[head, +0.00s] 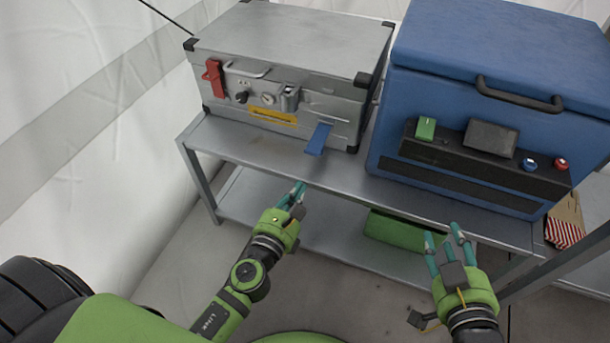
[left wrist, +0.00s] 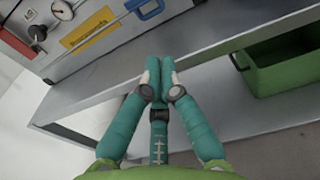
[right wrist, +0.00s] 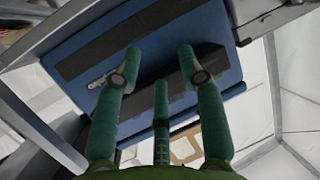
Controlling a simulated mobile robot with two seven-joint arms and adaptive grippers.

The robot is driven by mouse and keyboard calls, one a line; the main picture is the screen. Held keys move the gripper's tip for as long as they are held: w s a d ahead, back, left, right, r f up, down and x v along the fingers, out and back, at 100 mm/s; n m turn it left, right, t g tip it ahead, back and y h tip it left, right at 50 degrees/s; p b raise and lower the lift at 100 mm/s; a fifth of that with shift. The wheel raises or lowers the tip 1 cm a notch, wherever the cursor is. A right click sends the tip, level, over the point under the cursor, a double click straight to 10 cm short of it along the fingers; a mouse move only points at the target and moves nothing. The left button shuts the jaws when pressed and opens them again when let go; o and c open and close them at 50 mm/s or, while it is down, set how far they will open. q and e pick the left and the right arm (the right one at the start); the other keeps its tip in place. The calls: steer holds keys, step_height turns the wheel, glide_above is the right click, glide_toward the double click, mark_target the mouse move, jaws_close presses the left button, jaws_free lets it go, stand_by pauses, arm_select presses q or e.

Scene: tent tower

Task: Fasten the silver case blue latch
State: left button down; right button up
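The silver case (head: 290,50) stands on the left of the metal shelf, lid down. Its blue latch (head: 318,138) hangs out and down from the lower right of the front face, tilted away from it. The blue latch also shows at the top of the left wrist view (left wrist: 150,8). The red latch (head: 213,78) at the left of the front lies upright against the case. My left gripper (head: 298,190) is below and in front of the blue latch, apart from it, fingertips together and nothing between them. My right gripper (head: 445,235) is open and empty before the blue cooler.
The blue cooler (head: 490,50) with a black panel stands right of the case. The shelf's front edge (head: 340,195) lies just beyond my left fingertips. A green bin (head: 400,235) sits on the lower shelf. A striped box (head: 565,225) is at the far right.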

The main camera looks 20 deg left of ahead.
mark_target(311, 172)
arm_select(q)
steer(key=w, duration=0.5)
steer(key=shift+d, duration=0.1)
steer(key=w, duration=0.3)
steer(key=shift+w+d+f, duration=0.1)
steer(key=shift+w+f, duration=0.1)
steer(key=shift+w, duration=0.45)
arm_select(e)
steer(key=shift+s+d+f+g, duration=0.25)
steer(key=shift+f+g, duration=0.1)
steer(key=shift+f, duration=0.25)
steer(key=shift+s+d+f+g, duration=0.25)
steer(key=shift+f+g, duration=0.1)
steer(key=shift+f, duration=0.25)
